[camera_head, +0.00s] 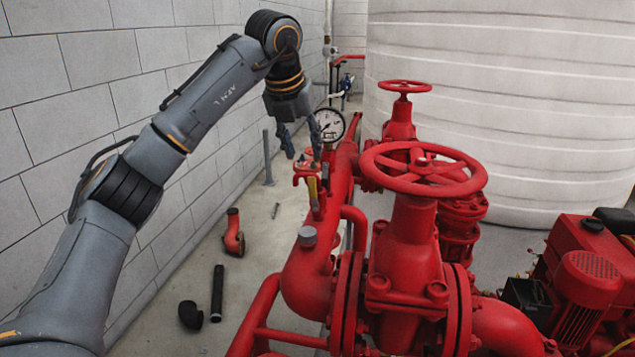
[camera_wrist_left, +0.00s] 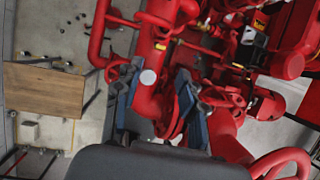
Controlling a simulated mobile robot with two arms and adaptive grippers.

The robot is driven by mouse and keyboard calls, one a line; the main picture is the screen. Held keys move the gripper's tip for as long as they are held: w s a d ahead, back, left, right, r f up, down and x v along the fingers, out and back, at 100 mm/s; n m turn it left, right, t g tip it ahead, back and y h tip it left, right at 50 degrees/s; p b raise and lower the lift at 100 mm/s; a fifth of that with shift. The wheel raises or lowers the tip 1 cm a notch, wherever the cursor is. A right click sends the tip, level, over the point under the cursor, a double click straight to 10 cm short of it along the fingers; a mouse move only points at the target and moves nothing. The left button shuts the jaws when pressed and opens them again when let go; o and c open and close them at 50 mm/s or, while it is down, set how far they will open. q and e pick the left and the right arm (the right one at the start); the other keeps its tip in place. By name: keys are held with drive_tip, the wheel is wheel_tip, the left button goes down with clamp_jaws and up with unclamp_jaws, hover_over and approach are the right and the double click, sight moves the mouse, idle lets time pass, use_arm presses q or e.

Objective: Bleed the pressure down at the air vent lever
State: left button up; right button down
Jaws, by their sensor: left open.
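In the left wrist view my left gripper's fingers (camera_wrist_left: 158,100) stand apart on either side of the red pipe and a grey round cap (camera_wrist_left: 148,77). I cannot tell whether a finger touches anything. My right gripper is not in view.
A large red handwheel valve (camera_head: 423,169) stands right of the fitting, with a smaller handwheel (camera_head: 405,86) behind. A white tank (camera_head: 500,100) fills the back right. A red engine (camera_head: 590,280) is at right. Loose pipe pieces (camera_head: 217,292) lie on the floor by the block wall.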

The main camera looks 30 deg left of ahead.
sight(311, 185)
use_arm(q)
drive_tip(key=p+x, duration=0.2)
drive_tip(key=x, duration=0.6)
drive_tip(key=shift+w+f, duration=0.1)
drive_tip(key=shift+f, duration=0.25)
drive_tip(key=shift+p+x, duration=0.35)
drive_tip(key=shift+x, duration=0.75)
drive_tip(key=shift+f, duration=0.35)
drive_tip(key=shift+w+f, duration=0.1)
drive_tip(key=shift+f, duration=0.25)
drive_tip(key=shift+c, duration=0.9)
clamp_jaws()
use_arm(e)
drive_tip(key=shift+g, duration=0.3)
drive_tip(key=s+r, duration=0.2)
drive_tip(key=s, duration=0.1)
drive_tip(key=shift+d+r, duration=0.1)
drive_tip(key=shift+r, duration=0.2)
